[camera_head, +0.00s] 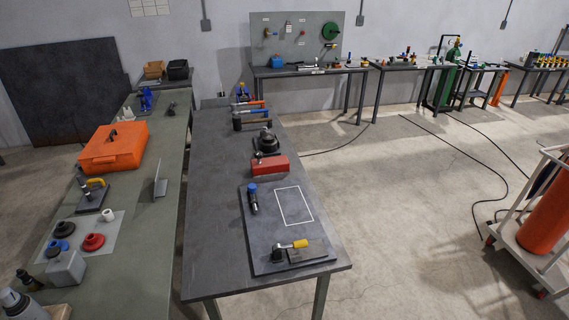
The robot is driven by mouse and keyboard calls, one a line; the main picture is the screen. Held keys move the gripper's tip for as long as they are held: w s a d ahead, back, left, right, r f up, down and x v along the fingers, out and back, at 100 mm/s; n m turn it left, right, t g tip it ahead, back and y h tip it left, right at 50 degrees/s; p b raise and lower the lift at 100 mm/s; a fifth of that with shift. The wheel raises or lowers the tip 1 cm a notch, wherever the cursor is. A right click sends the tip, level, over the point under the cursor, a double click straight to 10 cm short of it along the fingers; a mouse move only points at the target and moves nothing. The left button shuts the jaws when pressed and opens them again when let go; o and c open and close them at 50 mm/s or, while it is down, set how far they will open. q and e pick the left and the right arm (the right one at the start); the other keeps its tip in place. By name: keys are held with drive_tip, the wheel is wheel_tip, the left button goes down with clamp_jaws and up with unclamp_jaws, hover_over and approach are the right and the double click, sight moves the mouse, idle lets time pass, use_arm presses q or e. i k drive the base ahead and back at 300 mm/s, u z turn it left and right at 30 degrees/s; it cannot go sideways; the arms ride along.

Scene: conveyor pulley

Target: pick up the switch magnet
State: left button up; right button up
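A red block (270,166) with a small dark part on its top left edge sits on the dark middle table, just behind a dark board; it looks most like the switch magnet, but I cannot tell for sure. On the board, a clamp-like tool with a yellow handle (293,245) sits at the front edge. A dark cylindrical tool with a blue top (252,198) lies at the board's left. Neither of my grippers is in view.
The dark board (270,220) bears a white rectangle outline. A round black part (268,140) and several hand tools stand behind the red block. The green left table (150,240) holds an orange case (114,146). The floor to the right is mostly open, with cables and a cart.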

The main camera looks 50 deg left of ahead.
sight(279, 165)
drive_tip(key=i, duration=1.95)
drive_tip(key=z, duration=0.05)
